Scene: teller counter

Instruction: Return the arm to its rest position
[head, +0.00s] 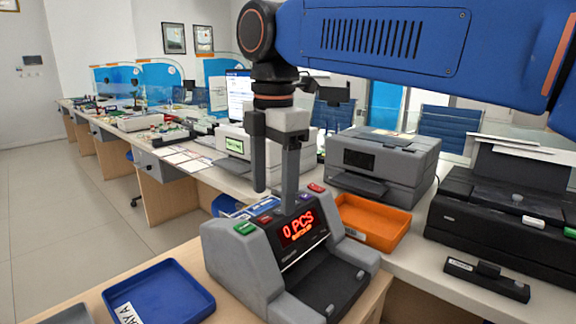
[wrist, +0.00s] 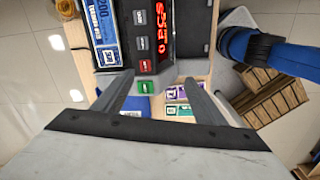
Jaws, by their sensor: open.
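My blue arm reaches across the top of the head view and bends down to my gripper (head: 275,198). The gripper points down above the back of a grey counting machine (head: 238,262), whose red display reads "0 PCS". Its two fingers are apart, with nothing between them. In the wrist view my gripper (wrist: 158,78) also shows open and empty, with the machine's buttons and red display beyond the fingertips. I cannot tell the exact gap between the fingertips and the machine.
A blue tray (head: 160,297) lies left of the machine and an orange tray (head: 372,226) behind it to the right. A grey printer (head: 383,160) and a black machine (head: 500,215) stand at the right. Open floor (head: 60,200) is at left.

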